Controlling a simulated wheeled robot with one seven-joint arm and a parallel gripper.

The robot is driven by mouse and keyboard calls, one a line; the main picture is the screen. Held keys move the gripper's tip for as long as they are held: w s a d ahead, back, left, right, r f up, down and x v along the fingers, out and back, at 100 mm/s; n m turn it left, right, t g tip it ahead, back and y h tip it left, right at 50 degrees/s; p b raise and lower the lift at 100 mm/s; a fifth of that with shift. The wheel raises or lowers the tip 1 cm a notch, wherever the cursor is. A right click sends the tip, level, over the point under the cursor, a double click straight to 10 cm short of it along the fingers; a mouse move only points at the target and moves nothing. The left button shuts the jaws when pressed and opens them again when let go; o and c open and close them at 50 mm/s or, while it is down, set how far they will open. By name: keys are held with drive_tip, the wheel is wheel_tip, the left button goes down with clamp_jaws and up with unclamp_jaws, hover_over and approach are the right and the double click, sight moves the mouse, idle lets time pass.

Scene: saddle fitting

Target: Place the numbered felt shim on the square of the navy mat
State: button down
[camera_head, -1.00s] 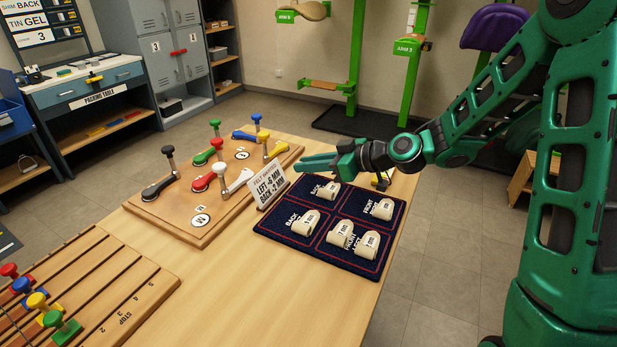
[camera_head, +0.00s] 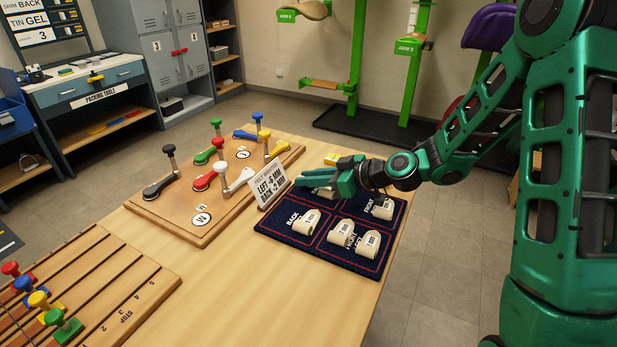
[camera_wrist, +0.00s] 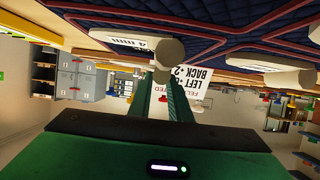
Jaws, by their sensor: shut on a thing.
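The navy mat (camera_head: 283,237) lies on the table, with red-outlined squares and white words such as BACK and FRONT. A cream felt shim (camera_head: 326,194) on its far square is mostly hidden under my gripper (camera_head: 312,181). In the wrist view this shim (camera_wrist: 120,39) reads "4 mm", and my gripper (camera_wrist: 166,82) is shut on its rounded end. The shim looks to be at the mat's surface; I cannot tell whether it touches. Other cream shims stand on the mat: one on the BACK square (camera_head: 306,222), two at the front (camera_head: 341,232) (camera_head: 370,243), one at right (camera_head: 382,208).
A small sign (camera_head: 268,182) stands beside the mat's left edge, close to my fingertips. A wooden board (camera_head: 190,228) with coloured knobs and levers is left of it. A slotted board (camera_head: 130,285) lies front left. Bare tabletop (camera_head: 250,285) lies between.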

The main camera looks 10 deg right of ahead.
drive_tip(key=shift+f, duration=0.2)
drive_tip(key=c, duration=1.6)
unclamp_jaws()
drive_tip(key=shift+c, duration=0.2)
drive_tip(key=shift+r, duration=0.1)
drive_tip(key=shift+r, duration=0.65)
drive_tip(key=v, duration=1.1)
drive_tip(key=shift+d, duration=0.3)
drive_tip(key=shift+s+d, duration=0.15)
drive_tip(key=shift+s, duration=0.05)
drive_tip(key=shift+s, duration=0.1)
